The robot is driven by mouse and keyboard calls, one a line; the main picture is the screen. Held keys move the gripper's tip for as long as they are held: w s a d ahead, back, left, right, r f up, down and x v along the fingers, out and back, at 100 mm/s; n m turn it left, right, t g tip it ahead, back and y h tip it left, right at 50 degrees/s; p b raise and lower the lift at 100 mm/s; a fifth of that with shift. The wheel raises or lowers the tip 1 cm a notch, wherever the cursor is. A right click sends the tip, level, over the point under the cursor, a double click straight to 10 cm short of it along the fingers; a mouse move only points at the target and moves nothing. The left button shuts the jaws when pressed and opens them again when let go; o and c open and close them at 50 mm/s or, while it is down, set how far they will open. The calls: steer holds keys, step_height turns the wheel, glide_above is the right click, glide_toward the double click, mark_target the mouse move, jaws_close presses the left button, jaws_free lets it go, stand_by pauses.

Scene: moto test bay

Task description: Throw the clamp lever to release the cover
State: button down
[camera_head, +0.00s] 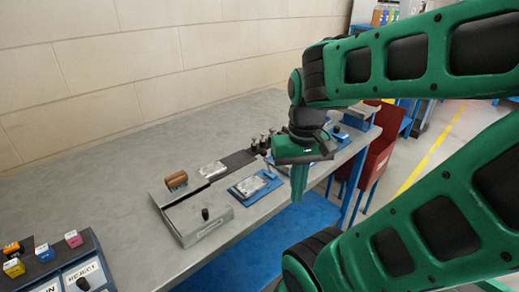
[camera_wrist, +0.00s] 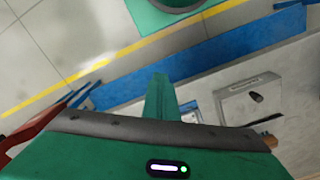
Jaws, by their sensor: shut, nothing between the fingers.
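My gripper (camera_head: 298,196) is shut and empty, pointing down by the front edge of the bench, right of the blue fixture plates. In the wrist view its fingers (camera_wrist: 160,85) show as one green strip. A grey box (camera_head: 187,222) on the bench has a black knob (camera_head: 205,213) on top and a label too small to read. The box also shows in the wrist view (camera_wrist: 240,108). A blue plate (camera_head: 240,194) with a metal part lies between the box and my gripper. Several dark upright clamp-like pieces (camera_head: 263,142) stand behind. I cannot tell which piece is the clamp lever.
A brown roll (camera_head: 176,180) sits behind the grey box. A control panel (camera_head: 75,270) with coloured blocks and a REJECT label is at lower left. A red cabinet (camera_head: 378,165) stands past the bench end. The bench's back left (camera_head: 90,170) is clear.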

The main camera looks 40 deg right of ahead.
steer(key=w+d+r+h, duration=0.1)
steer(key=w+d, duration=0.3)
steer(key=w, duration=0.4)
steer(key=w+d+r+m, duration=0.1)
steer(key=w+d+r, duration=0.2)
steer(key=w, duration=0.6)
steer(key=w+d+r+m+h, duration=0.1)
steer(key=w+d, duration=0.3)
steer(key=w, duration=0.5)
steer(key=shift+d+r+t+h, duration=0.3)
steer(key=shift+r+t, duration=0.1)
steer(key=shift+r, duration=0.4)
steer(key=shift+w, duration=0.1)
glide_above(267, 162)
steer(key=w+d, duration=0.2)
steer(key=w, duration=0.2)
steer(key=a+x, duration=0.2)
steer(key=x, duration=0.7)
steer(key=shift+s+a+f, duration=0.25)
steer(key=shift+s, duration=0.15)
steer(key=shift+s+d, duration=0.1)
steer(key=shift+s+r+t, duration=0.15)
steer(key=shift+t, duration=0.15)
